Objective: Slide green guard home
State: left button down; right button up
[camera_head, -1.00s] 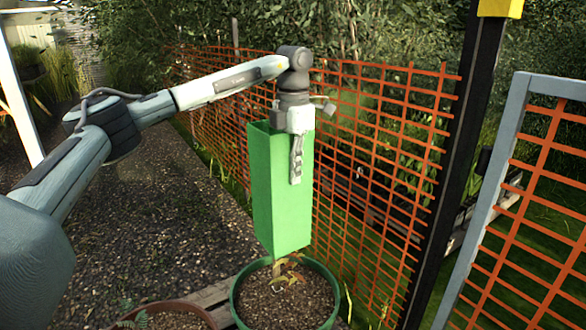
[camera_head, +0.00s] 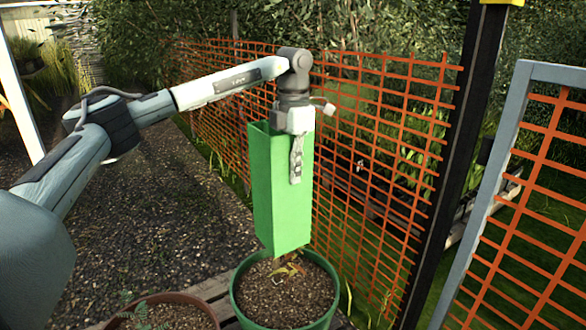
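The green guard (camera_head: 281,195) is a tall, open-topped square sleeve, upright with a slight tilt. My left gripper (camera_head: 296,150) is shut on its top edge, with one finger flat against the outer face; the other finger is hidden. The guard's lower end hangs in front of the back rim of a green pot (camera_head: 237,302). A small seedling (camera_head: 288,270) with yellowish leaves shows just below that end, partly hidden by it. I cannot tell whether any of the seedling is inside the guard. My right gripper is not in view.
A brown pot (camera_head: 203,306) with a leafy plant stands to the left of the green pot, on wooden slats (camera_head: 214,288). Orange mesh fencing (camera_head: 385,190) stands close behind and right of the guard. A dark post (camera_head: 452,170) is further right. Gravel lies open at left.

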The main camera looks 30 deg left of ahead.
pick_arm(q)
jog(key=b, duration=0.2)
send_over(293, 239)
jog(key=shift+w+a+f, duration=0.1)
jog(key=shift+w+f, duration=0.05)
jog(key=shift+f, duration=2.85)
jog(key=shift+f+b, duration=1.5)
jog(key=shift+f, duration=2.2)
jog(key=shift+f+b, duration=1.25)
jog(key=shift+f, duration=1.9)
jog(key=c, duration=1.6)
grip_release()
jog(key=shift+c, duration=0.2)
